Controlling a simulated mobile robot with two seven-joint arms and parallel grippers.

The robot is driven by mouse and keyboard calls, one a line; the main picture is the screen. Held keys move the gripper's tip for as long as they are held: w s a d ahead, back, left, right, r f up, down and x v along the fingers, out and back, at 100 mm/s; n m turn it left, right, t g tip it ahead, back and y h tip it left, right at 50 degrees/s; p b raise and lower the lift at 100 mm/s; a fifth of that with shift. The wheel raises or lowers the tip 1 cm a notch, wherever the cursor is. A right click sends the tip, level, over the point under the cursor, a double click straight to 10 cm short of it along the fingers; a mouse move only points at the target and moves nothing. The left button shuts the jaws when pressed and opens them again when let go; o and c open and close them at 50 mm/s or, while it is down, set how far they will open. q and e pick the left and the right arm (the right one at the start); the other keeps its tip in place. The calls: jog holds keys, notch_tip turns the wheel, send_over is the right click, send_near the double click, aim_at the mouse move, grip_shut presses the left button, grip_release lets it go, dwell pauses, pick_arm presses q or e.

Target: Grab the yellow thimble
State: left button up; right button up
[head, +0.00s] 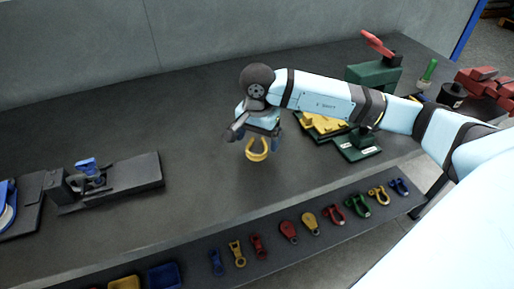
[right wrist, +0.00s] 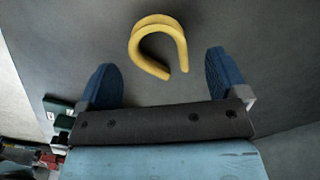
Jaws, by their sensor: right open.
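The yellow thimble (head: 257,156) is a curved, open loop just below my right gripper (head: 261,146) in the head view. In the right wrist view the thimble (right wrist: 136,48) shows ahead of the two blue fingers of my right gripper (right wrist: 165,78), between their lines. The fingers stand wide apart and hold nothing; a gap shows between them and the thimble. Whether the thimble rests flat on the bench is hard to tell, since the gripper covers part of it in the head view. My left gripper is not in view.
The dark bench top (head: 190,120) is clear around the thimble. A vise-like tool (head: 110,180) stands at left. A green block with a red handle (head: 374,74) and yellow parts (head: 318,124) stand at right. Several colored shackles and fittings (head: 310,222) line the front ledge.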

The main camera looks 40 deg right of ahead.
notch_tip(320, 180, down, 2)
jog(key=shift+f, duration=0.2)
jog(key=c, duration=1)
jog(key=shift+r, duration=0.1)
